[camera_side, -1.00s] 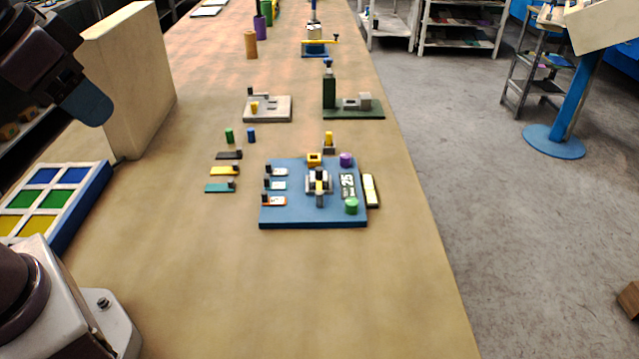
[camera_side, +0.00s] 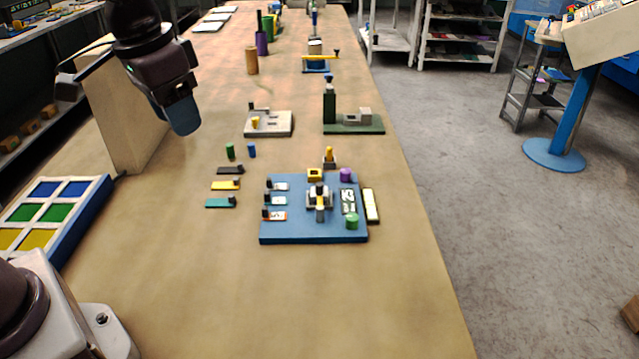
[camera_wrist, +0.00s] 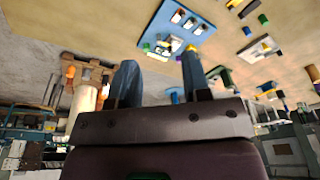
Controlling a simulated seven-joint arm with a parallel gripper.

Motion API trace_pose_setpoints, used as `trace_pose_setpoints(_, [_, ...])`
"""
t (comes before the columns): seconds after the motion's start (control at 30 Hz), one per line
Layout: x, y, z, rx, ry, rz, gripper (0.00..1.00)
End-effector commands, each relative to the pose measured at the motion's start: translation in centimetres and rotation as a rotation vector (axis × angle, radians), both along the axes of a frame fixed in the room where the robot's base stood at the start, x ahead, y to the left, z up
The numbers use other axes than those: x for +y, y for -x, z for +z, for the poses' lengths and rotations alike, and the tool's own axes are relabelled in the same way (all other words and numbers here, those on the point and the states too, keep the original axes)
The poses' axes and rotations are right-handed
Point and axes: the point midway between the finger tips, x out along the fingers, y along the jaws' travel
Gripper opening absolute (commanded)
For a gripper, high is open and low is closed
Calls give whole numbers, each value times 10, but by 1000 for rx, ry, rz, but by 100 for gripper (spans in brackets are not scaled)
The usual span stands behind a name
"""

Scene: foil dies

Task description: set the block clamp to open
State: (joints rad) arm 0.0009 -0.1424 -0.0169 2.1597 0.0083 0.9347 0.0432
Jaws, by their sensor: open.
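My gripper (camera_side: 183,115) hangs above the left part of the bench in the side view, well apart from every fixture. Its two blue fingers stand apart and empty in the wrist view (camera_wrist: 158,80). A blue plate (camera_side: 285,232) carries a grey clamp-like mechanism (camera_side: 319,198), small levers on its left, a yellow block, a purple knob and a green knob. Behind it are a pale grey fixture (camera_side: 283,126) with a yellow peg and a green fixture (camera_side: 352,130) with a grey block. I cannot tell for certain which one is the block clamp, nor its setting.
A tall beige panel (camera_side: 125,120) stands near my arm. A tray of coloured squares (camera_side: 72,220) lies at the left. The bench front is clear. A yellow-barred blue fixture (camera_side: 320,65) stands farther back.

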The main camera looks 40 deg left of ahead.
Motion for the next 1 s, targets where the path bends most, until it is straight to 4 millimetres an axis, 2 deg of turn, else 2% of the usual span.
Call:
trace_pose_setpoints(0.03, [-1, -21, -8, 36, -5, -23, 44])
trace_pose_setpoints(0.17, [-4, -70, -28, 101, -14, -96, 44])
trace_pose_setpoints(0.3, [-7, -122, -59, 162, -20, -191, 44])
trace_pose_setpoints(0.5, [-12, -190, -117, 227, -21, -357, 44])
trace_pose_setpoints(0.63, [-13, -226, -148, 238, -25, -483, 44])
trace_pose_setpoints(0.73, [-13, -246, -149, 214, -37, -569, 44])
trace_pose_setpoints(0.83, [-12, -261, -127, 167, -60, -647, 44])
trace_pose_setpoints(1.0, [-12, -257, -131, 187, -62, -721, 44])
